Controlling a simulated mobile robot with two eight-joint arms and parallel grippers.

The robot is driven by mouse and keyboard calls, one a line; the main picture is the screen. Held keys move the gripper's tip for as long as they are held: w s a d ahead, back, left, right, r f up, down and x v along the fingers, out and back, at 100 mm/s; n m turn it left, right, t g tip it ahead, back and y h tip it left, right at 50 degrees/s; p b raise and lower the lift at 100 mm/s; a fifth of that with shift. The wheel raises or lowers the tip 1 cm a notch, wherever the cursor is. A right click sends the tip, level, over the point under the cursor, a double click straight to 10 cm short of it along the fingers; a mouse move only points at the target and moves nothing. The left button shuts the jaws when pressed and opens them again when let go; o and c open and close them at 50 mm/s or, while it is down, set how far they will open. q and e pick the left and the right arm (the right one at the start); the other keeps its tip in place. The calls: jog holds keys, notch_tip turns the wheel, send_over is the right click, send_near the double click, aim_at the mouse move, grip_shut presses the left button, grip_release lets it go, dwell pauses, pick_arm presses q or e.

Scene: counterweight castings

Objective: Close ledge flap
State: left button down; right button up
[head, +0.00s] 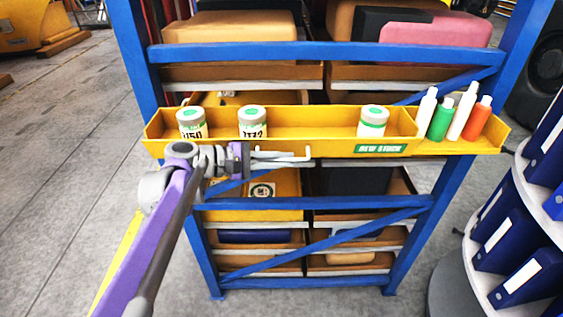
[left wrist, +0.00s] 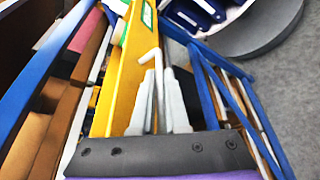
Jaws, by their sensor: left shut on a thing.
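The yellow ledge (head: 310,116) runs across the front of the blue rack, with a green label on its front wall. I cannot tell which part of it is the flap. My left gripper (head: 283,158) is at the ledge's front, just below the middle of its lower edge. Its fingers are shut on a thin white hooked rod (head: 308,154). In the left wrist view the bent rod (left wrist: 149,55) sticks out past the fingertips, beside the yellow front wall (left wrist: 126,80). The rod's other end is hidden by the fingers. My right gripper is not in view.
Several grey-lidded jars (head: 253,122) stand in the ledge, and several bottles (head: 440,118) stand at its right end. The blue rack (head: 424,228) has shelves with bins above and below. A round stand with blue binders (head: 527,275) is at the right. Grey floor lies open at left.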

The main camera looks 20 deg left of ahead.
pick_arm(q)
jog(key=shift+w+a+r+n+g, duration=0.15)
jog(key=shift+w+r+n+g, duration=0.25)
jog(key=shift+n, duration=0.3)
jog(key=shift+w+a+r+n+g, duration=0.1)
jog(key=shift+w+r+n+g, duration=0.3)
jog(key=shift+n, duration=0.3)
jog(key=shift+p, duration=0.3)
jog(key=c, duration=0.9)
grip_release()
jog(key=v, duration=1.1)
jog(key=shift+d+r+b, duration=0.1)
jog(key=shift+r+b, duration=0.05)
jog(key=shift+b, duration=0.25)
